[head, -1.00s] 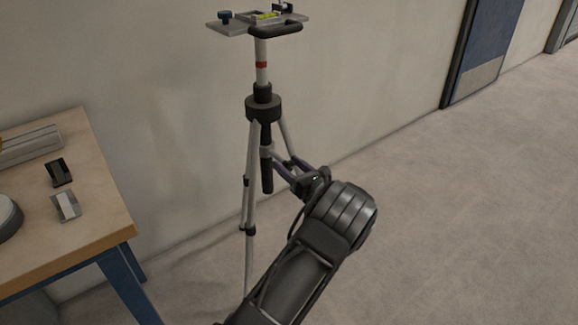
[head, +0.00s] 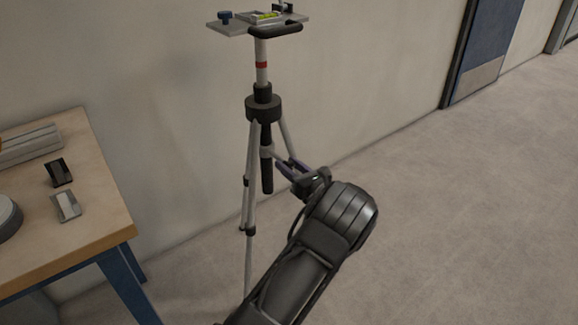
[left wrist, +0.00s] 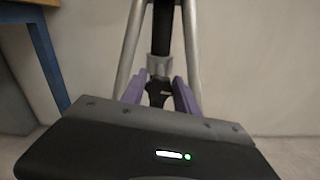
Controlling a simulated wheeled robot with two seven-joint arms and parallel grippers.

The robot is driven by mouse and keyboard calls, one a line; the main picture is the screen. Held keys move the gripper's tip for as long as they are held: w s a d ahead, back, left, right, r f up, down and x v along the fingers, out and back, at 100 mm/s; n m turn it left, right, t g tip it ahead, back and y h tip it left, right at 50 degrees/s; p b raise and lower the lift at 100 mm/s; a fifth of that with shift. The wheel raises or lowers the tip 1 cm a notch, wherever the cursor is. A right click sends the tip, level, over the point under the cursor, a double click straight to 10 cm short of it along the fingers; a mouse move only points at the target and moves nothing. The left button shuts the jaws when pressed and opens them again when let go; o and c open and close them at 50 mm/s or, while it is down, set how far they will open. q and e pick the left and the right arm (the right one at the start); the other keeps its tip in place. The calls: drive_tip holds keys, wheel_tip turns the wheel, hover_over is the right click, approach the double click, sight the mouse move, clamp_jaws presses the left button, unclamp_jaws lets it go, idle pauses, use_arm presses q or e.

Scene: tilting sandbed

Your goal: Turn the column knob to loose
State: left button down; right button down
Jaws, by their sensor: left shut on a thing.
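The tripod stands by the wall. Its central column (head: 262,72) has a red band, and a black collar (head: 263,107) sits where the legs meet. The column's dark lower part (head: 267,175) hangs between the legs and also shows in the left wrist view (left wrist: 162,30). My left gripper (head: 283,163) reaches in from the right of the legs. In the left wrist view its two purple fingers (left wrist: 159,92) are closed on a small black knob (left wrist: 157,93) below a grey clamp (left wrist: 159,65). The knob is hidden in the head view. My right gripper is out of view.
A plate (head: 257,20) with a level vial, a blue knob and a black handle tops the tripod. A wooden table (head: 95,190) with small blocks stands at the left. The floor (head: 470,210) at the right is clear.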

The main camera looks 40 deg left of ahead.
use_arm(q)
drive_tip(key=shift+n, duration=0.3)
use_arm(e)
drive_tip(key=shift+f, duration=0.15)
use_arm(q)
drive_tip(key=n+b, duration=0.2)
drive_tip(key=n, duration=0.3)
drive_tip(key=shift+s+f, duration=0.1)
drive_tip(key=shift+f, duration=0.05)
drive_tip(key=n+b, duration=0.3)
drive_tip(key=n, duration=0.2)
drive_tip(key=shift+f+n+b, duration=0.15)
drive_tip(key=shift+n+b, duration=0.9)
drive_tip(key=shift+n, duration=0.25)
drive_tip(key=n+b, duration=0.4)
drive_tip(key=shift+s+f, duration=0.1)
drive_tip(key=shift+f, duration=0.05)
drive_tip(key=shift+n+b, duration=1.1)
drive_tip(key=shift+n, duration=0.3)
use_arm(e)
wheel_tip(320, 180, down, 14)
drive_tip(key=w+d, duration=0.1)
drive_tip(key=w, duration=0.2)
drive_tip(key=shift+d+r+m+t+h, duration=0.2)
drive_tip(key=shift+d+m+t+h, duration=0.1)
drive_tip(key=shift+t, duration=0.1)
